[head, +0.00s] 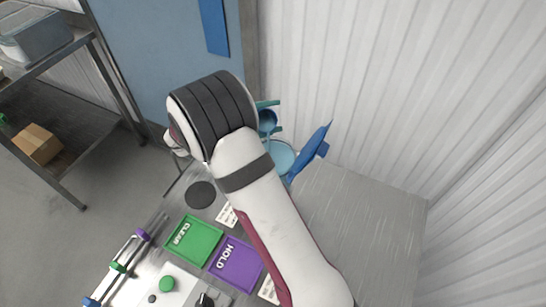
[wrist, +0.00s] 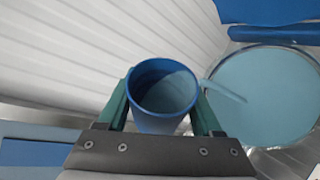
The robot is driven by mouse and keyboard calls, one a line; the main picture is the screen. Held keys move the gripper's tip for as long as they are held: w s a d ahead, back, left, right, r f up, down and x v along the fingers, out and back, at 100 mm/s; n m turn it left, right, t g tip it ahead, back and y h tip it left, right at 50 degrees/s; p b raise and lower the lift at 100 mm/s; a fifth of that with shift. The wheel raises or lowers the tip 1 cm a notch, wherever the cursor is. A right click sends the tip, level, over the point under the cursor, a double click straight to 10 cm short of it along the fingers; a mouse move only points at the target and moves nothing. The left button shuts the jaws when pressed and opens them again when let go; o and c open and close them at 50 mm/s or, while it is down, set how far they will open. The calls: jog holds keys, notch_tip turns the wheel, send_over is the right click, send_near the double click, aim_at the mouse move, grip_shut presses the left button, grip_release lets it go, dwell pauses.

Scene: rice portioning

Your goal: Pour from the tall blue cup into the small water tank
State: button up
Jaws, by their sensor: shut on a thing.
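The blue cup (wrist: 160,122) is between the two green fingers of my gripper (wrist: 160,95), which is shut on it. In the wrist view I see into its open mouth, with a pale grey-blue inside. The small water tank (wrist: 272,95) is round with a light blue surface, to the right of the cup. A pale translucent streak (wrist: 226,90) runs from the cup's right rim across the tank's left edge. In the head view the cup (head: 267,121) and my gripper (head: 268,117) show just above the tank (head: 281,157), partly hidden by my arm.
A blue upright piece (head: 311,150) stands at the tank's right side. A green CLEAR tray (head: 193,241) and a purple HOLD tray (head: 236,264) lie in front, left of my arm. A dark round disc (head: 200,194) lies behind them. Bare tabletop (head: 375,225) is at the right.

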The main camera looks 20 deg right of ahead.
jog(key=shift+r+m, duration=0.2)
jog(key=shift+m, duration=0.2)
dwell(1.2)
jog(key=shift+r+n+g, duration=0.3)
jog(key=shift+n+g, duration=0.1)
jog(key=shift+n, duration=0.5)
jog(key=shift+w+f+n+g, duration=0.15)
jog(key=shift+f+n+g, duration=0.25)
jog(key=shift+n+g, duration=0.15)
jog(key=shift+w+f+n+g, duration=0.2)
jog(key=shift+w+n+g, duration=0.05)
jog(key=shift+w+n, duration=0.1)
jog(key=w+f+n+g+b, duration=0.2)
jog(key=w+f+n+g, duration=0.1)
jog(key=f, duration=0.3)
jog(key=shift+w+a+f+n, duration=0.2)
jog(key=shift+w+n, duration=0.25)
jog(key=shift+n, duration=0.25)
jog(key=shift+s+r, duration=0.1)
